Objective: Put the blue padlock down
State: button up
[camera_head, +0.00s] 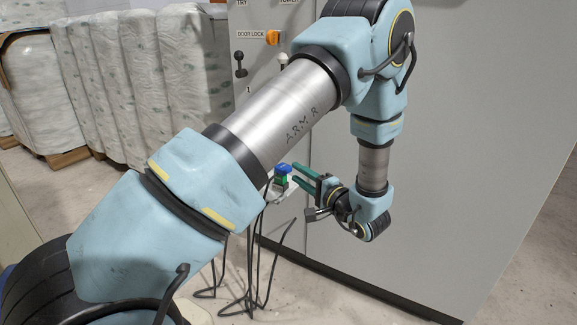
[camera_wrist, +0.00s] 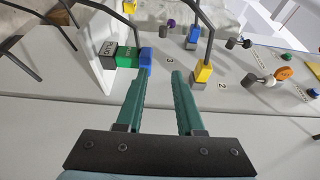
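My gripper (camera_wrist: 163,73) has two green fingers, which stand apart with nothing visible between their tips. In the head view my gripper (camera_head: 299,178) reaches left, close to the grey cabinet. A blue block (camera_wrist: 146,57), possibly the blue padlock, sits at the end of a row beside a green block and a black block. It lies just past the left fingertip; I cannot tell whether they touch. In the head view a blue piece (camera_head: 282,169) shows above a green one, left of the fingertips. No shackle can be made out on it.
A blue plug (camera_wrist: 192,41) and a yellow plug (camera_wrist: 203,72) with dark cables stand on the panel ahead. An orange knob (camera_wrist: 283,73) and small levers are to the right. Cables (camera_head: 262,265) hang below. Wrapped pallets (camera_head: 150,80) stand behind at left.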

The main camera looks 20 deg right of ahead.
jog(key=s+a+r+n+g+y, duration=0.1)
jog(key=s+a+n+g+y, duration=0.15)
jog(key=a+g, duration=0.65)
jog(key=s+a+n+g+y, duration=0.2)
jog(key=s+a+n+g, duration=0.15)
jog(key=a, duration=1.05)
jog(key=s+a+r+n+g+h, duration=0.2)
jog(key=s+a+r+n+h, duration=0.2)
jog(key=h, duration=0.7)
jog(key=s+a+n, duration=0.1)
jog(key=n, duration=0.1)
jog(key=shift+s+a+n+g, duration=0.15)
jog(key=shift+n+g, duration=0.15)
jog(key=shift+g, duration=0.05)
jog(key=shift+r, duration=0.1)
